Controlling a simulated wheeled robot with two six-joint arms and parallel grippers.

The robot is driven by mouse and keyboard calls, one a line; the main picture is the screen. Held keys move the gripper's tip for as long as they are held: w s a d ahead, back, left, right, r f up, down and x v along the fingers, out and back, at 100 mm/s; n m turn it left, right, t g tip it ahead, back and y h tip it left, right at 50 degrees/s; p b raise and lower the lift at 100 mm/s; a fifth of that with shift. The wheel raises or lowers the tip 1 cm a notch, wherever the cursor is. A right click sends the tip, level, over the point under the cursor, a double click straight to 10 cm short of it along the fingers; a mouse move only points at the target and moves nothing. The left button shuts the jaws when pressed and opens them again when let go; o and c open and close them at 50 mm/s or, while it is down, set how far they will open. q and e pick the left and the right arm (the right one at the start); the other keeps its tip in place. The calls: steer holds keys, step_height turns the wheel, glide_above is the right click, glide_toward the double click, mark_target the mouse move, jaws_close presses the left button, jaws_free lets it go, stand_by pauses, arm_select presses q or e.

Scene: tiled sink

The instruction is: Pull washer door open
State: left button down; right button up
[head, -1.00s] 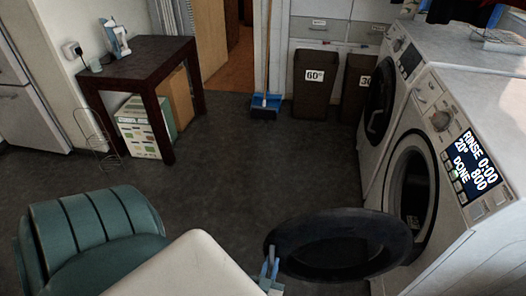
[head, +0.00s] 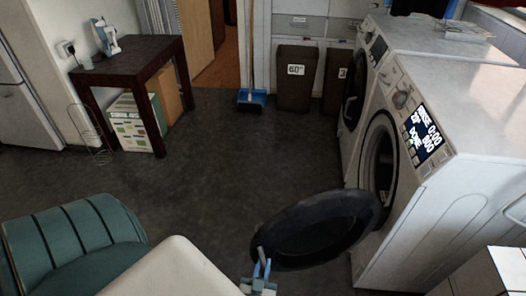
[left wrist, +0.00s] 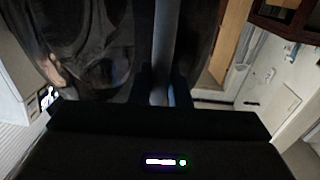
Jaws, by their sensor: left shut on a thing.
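The near washer (head: 425,150) stands at the right with its display lit. Its round dark door (head: 318,232) is swung wide open toward me, and the drum opening (head: 382,165) shows. My left gripper (head: 262,268) is at the door's free edge, shut on its rim. In the left wrist view the fingers (left wrist: 163,92) close around a grey bar-like edge, and the dark door fills the upper left. My right gripper is not in view.
A second washer (head: 372,65) stands behind. A teal chair (head: 75,240) is at the lower left. A dark table (head: 135,65), a blue dustpan (head: 252,98) and bins (head: 296,80) stand farther back. The middle floor (head: 215,160) is clear.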

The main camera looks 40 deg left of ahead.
arm_select(q)
steer(key=shift+w+r, duration=0.15)
steer(key=c, duration=1.4)
jaws_free()
steer(key=shift+c, duration=0.2)
steer(key=shift+s+d, duration=0.25)
steer(key=shift+s, duration=0.2)
steer(key=v, duration=1)
steer(key=shift+p, duration=0.4)
steer(key=shift+w, duration=0.1)
